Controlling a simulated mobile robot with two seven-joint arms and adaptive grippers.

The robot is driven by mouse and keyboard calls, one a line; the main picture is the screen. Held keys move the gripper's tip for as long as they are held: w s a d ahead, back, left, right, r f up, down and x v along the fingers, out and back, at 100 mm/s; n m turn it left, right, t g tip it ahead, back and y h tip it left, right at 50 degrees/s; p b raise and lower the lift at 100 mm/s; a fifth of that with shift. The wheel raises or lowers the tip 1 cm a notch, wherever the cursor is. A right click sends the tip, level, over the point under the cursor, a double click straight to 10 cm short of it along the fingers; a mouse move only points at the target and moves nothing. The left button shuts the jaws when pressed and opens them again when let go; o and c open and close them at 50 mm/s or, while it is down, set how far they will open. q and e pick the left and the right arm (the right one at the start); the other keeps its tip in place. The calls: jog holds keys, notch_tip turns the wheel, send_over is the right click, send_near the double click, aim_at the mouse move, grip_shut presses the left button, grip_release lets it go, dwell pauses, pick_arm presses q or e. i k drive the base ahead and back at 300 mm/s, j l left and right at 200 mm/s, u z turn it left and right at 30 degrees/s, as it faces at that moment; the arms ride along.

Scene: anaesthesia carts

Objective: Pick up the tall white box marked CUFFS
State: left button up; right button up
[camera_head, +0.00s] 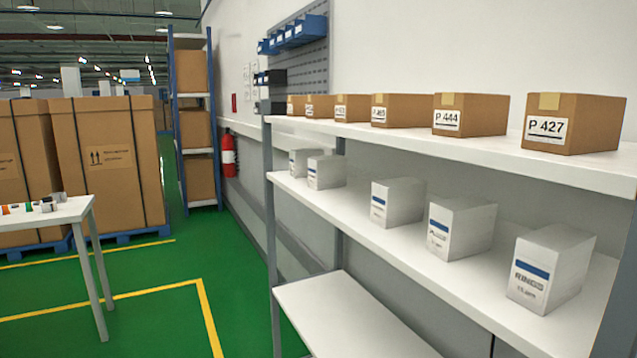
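Several white boxes with blue bands stand in a row on the middle shelf (430,283). The nearest white box (545,268) reads RINGS. Behind it stands a white box (460,226) that looks rather tall; its lettering is too small to read. Further along are another white box (398,202) and two small ones, one (326,172) beside the other (303,161) near the far end. I cannot read CUFFS on any of them. Neither of my grippers is in view.
The upper shelf (480,150) holds several brown cartons, one marked P 427 (570,123). The lower shelf (345,315) looks bare where visible. A white table (72,210) with small items stands at left. Green floor (150,320) lies open between.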

aim_at(297, 158)
jog(key=i+j+z, duration=0.3)
jog(key=j+z, duration=0.35)
jog(key=i+j+z, duration=0.15)
jog(key=j+z, duration=0.15)
jog(key=j, duration=0.3)
jog(key=j+z, duration=0.3)
jog(key=j, duration=0.15)
jog(key=i, duration=0.05)
